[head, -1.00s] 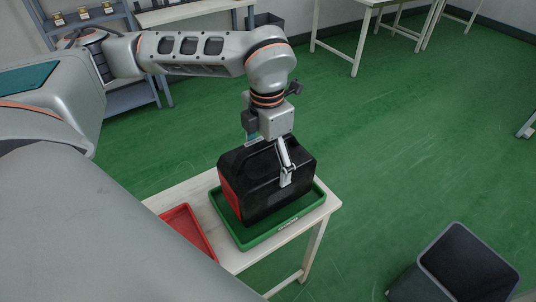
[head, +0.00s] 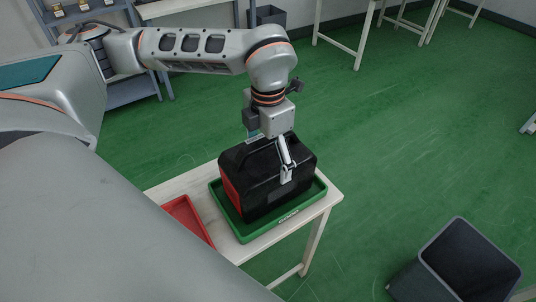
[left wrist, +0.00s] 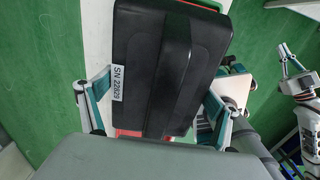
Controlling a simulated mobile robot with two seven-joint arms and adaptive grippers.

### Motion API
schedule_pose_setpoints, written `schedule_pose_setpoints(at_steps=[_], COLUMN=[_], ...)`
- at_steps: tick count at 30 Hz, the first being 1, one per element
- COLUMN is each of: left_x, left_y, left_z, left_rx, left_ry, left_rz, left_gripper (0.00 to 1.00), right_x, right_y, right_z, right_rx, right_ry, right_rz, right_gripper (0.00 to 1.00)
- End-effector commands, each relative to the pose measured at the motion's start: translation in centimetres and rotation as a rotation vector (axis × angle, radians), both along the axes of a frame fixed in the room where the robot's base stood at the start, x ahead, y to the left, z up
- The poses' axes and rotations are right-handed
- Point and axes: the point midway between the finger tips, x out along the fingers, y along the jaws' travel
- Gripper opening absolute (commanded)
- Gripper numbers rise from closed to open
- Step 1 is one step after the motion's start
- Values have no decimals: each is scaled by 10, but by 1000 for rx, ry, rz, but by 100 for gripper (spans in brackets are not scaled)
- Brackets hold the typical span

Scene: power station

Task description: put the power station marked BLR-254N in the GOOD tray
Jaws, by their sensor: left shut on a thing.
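The power station (head: 268,185) is a black box with a red end panel and a top handle. In the head view it stands upright within the rim of the green tray (head: 243,236). My left gripper (head: 270,158) is above it and shut on it, one finger on its near side. In the left wrist view a finger lies on each side of the black body (left wrist: 165,65), which bears a white label (left wrist: 117,82) reading SN 22829. No BLR-254N mark shows. My right gripper does not show in the head view.
A red tray (head: 188,219), empty where visible, lies left of the green tray on the pale table (head: 316,203). A dark bin (head: 470,262) stands on the floor at lower right. A shelf stands at the upper left. Open green floor lies right of the table.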

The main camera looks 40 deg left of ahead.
Motion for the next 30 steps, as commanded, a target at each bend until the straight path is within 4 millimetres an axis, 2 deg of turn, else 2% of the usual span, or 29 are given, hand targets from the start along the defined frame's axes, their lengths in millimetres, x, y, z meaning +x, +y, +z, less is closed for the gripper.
schedule_pose_setpoints(at_steps=[26,27,28,30], left_x=[2,2,2,1], left_y=[-1,-1,-1,0], left_z=[-6,-6,-6,-6], left_rx=[-2,-2,-2,-1], left_ry=[-8,-8,-8,-6], left_rz=[0,0,0,0], left_gripper=[34,95,100,100], right_x=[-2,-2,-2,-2], right_y=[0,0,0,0], right_z=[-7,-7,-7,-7], right_rx=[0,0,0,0], right_ry=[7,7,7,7], right_rz=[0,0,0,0], right_gripper=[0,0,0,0])
